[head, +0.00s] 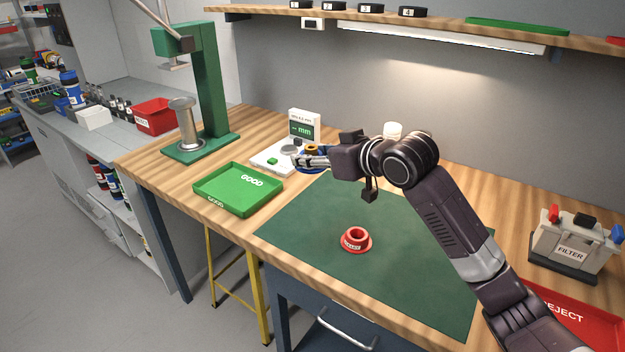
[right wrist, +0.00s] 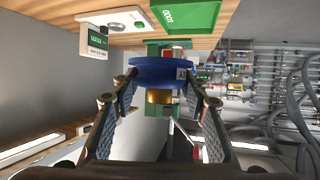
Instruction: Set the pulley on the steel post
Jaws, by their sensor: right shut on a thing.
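My right gripper (head: 306,160) is shut on a blue pulley with a brass-coloured core (head: 311,149), held above the table's back part beside the gauge. In the right wrist view the blue pulley (right wrist: 165,72) sits between the two fingers (right wrist: 158,110), its lower part brass-coloured. The steel post is not certain: a steel column (head: 187,122) with a flat round top stands on the green stand's base, and a small grey round piece (head: 289,150) sits on the white gauge base. The pulley is apart from the steel column. My left gripper is not in view.
A red pulley (head: 356,241) lies on the green mat (head: 300,228). The green GOOD tray (head: 238,203) is left of the mat. The tall green stand (head: 207,90) rises at back left. Much of the mat is clear.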

